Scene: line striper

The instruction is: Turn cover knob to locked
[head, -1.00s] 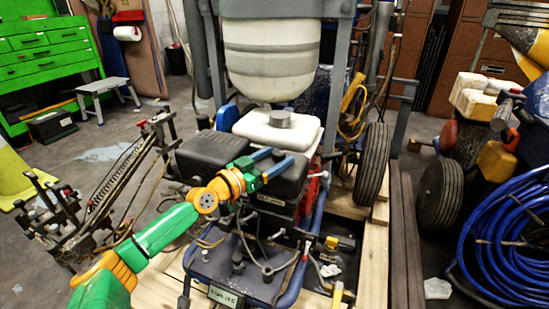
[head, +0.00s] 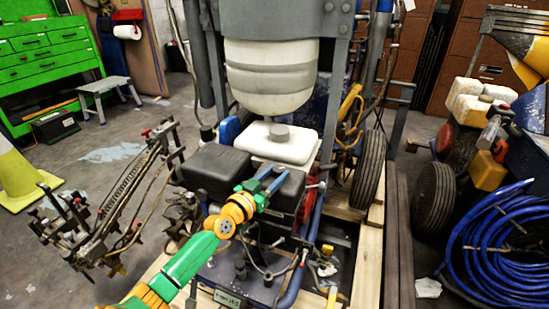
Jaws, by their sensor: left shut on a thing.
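My left gripper (head: 279,174) reaches in from the lower left, with its two blue fingers over the right-hand black cover (head: 294,188) of the line striper's engine. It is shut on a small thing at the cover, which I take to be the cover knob. The knob is hidden by the fingers, so I cannot see its angle or any locked mark. My right gripper is not in view.
A second black cover (head: 214,166) lies left of the gripper. The white tank (head: 285,148) with a grey cap stands just behind. Hoses and cables hang in front below. The lever frame (head: 125,190) stands at left, a wheel (head: 368,168) at right.

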